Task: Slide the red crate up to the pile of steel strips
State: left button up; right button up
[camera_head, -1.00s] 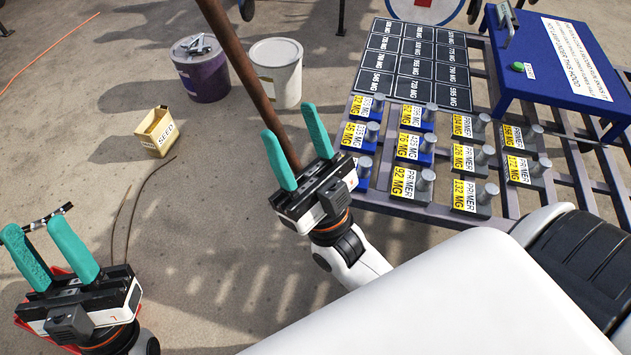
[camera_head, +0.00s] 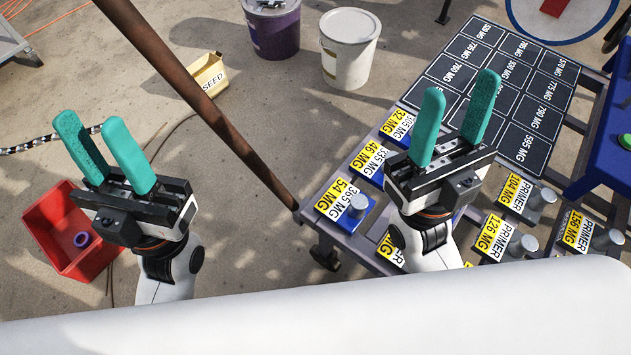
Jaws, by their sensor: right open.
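The red crate (camera_head: 42,222) stands on the concrete floor at the lower left, open at the top, with a purple ring (camera_head: 82,239) inside. My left gripper (camera_head: 92,122) overlaps the crate's right part in the picture and hides some of it. Its teal fingers are apart with nothing between them; I cannot tell whether it touches the crate. My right gripper (camera_head: 460,85) is open and empty in front of the grey rack, to the right. I cannot make out a pile of steel strips in this view.
A rusty pole (camera_head: 195,95) slants between the grippers. A seed box (camera_head: 207,75), a purple bucket (camera_head: 275,32) and a white bucket (camera_head: 348,52) stand behind. The rack (camera_head: 345,238) with labelled blocks fills the right. A black-and-white cord (camera_head: 40,145) lies left.

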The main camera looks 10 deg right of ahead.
aim_at(53, 220)
jog(key=j+u, duration=0.35)
jog(key=u, duration=0.15)
jog(key=j+u, duration=0.3)
jog(key=u, duration=0.2)
jog(key=i+j+u, duration=0.2)
jog(key=u, duration=0.3)
jog(key=i+j+z, duration=0.3)
jog(key=j+z, duration=0.25)
jog(key=i+j+z, duration=0.15)
jog(key=j+z, duration=0.15)
jog(key=i+j+z, duration=0.1)
jog(key=j+z, duration=0.2)
jog(key=j, duration=0.2)
